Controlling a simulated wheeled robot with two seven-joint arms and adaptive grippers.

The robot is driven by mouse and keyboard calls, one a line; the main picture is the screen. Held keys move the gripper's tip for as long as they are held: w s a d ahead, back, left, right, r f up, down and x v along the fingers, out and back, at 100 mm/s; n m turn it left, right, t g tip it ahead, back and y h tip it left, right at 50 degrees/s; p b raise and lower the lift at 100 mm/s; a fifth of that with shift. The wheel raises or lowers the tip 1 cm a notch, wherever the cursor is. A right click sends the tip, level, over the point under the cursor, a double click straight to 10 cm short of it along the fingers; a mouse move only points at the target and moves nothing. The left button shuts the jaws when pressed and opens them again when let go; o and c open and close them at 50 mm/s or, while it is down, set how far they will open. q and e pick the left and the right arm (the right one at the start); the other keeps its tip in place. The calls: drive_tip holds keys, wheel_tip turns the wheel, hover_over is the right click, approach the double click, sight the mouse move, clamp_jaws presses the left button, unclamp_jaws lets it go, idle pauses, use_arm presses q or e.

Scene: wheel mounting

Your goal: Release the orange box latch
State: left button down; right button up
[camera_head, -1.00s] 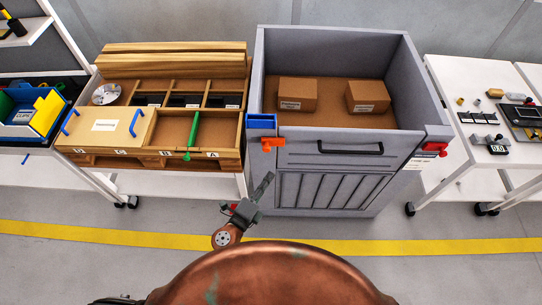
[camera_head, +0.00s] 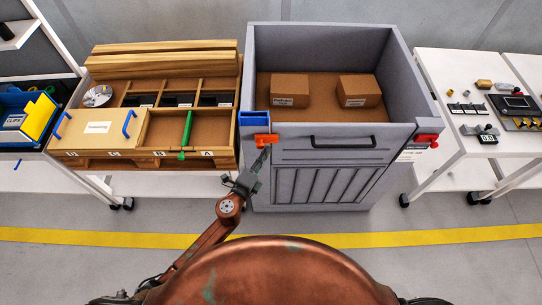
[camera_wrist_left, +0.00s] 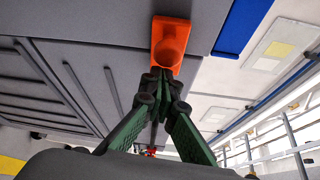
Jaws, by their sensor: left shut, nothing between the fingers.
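The orange latch (camera_head: 267,139) sits at the top left corner of the grey box's (camera_head: 335,157) front, just below a blue block (camera_head: 254,119). My left gripper (camera_head: 264,154) is shut and empty, pointing up with its tips just below the latch. In the left wrist view the latch (camera_wrist_left: 170,45) shows a round knob, and the closed fingertips (camera_wrist_left: 160,75) are right at its lower end. I cannot tell whether they touch it. My right gripper is out of view.
The grey box is open on top and holds two brown cartons (camera_head: 290,90). A red latch (camera_head: 427,139) is at its right corner. A wooden tray with compartments (camera_head: 150,158) stands to the left. A white table (camera_head: 440,75) stands to the right.

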use_arm(q)
drive_tip(key=shift+a, duration=0.15)
drive_tip(key=a, duration=0.5)
drive_tip(key=shift+w+b, duration=0.1)
drive_tip(key=shift+b, duration=0.2)
drive_tip(key=s, duration=0.9)
drive_tip(key=shift+s+a, duration=0.25)
drive_tip(key=shift+s, duration=0.1)
idle(0.5)
